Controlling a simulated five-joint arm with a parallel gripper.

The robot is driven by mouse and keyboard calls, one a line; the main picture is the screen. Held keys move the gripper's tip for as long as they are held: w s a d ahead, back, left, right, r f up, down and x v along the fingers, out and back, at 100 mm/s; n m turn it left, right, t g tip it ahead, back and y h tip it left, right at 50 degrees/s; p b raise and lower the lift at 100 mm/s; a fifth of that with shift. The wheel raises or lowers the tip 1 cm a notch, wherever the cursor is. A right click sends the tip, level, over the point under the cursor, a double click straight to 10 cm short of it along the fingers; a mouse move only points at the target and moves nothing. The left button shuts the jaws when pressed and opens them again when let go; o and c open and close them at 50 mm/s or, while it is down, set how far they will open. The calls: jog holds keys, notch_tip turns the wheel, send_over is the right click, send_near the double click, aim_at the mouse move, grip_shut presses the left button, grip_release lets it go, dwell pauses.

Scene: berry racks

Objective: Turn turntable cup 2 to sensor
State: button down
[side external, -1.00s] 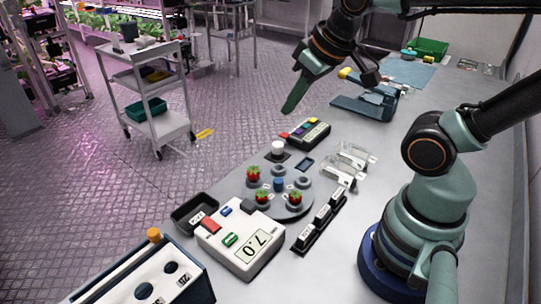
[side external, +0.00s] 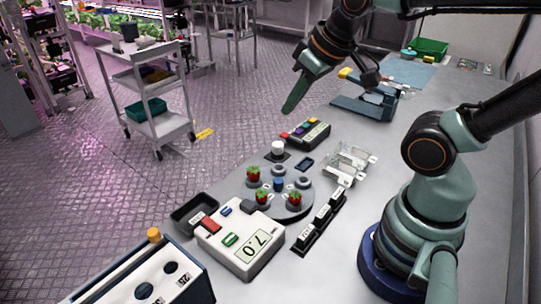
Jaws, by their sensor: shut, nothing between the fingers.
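The grey round turntable (side external: 291,213) lies on the bench with several cups around a blue hub (side external: 279,184). Red strawberries sit in three of the cups: one at the back left (side external: 253,174), one at the front (side external: 262,197) and one at the right (side external: 294,198). I cannot read cup numbers, so I cannot tell which is cup 2. A white-topped cylinder (side external: 278,148) stands on a dark base behind the turntable; I cannot tell whether it is the sensor. My gripper (side external: 289,108) is shut and empty, high above the bench and behind the turntable, touching nothing.
A button box (side external: 304,134) stands behind. Labelled black blocks (side external: 320,222) and clear holders (side external: 349,160) are on the right. A blue-grey stand (side external: 366,104) is farther back.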

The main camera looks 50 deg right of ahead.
jog(key=c, duration=0.9)
grip_release()
jog(key=o, duration=0.3)
jog(key=shift+w+f, duration=0.2)
jog(key=shift+f, duration=0.1)
jog(key=m+g, duration=0.3)
jog(key=g, duration=0.3)
send_near(279, 180)
notch_tip(279, 180, down, 9)
jog(key=shift+s+r, duration=0.1)
jog(key=shift+s, duration=0.05)
grip_shut()
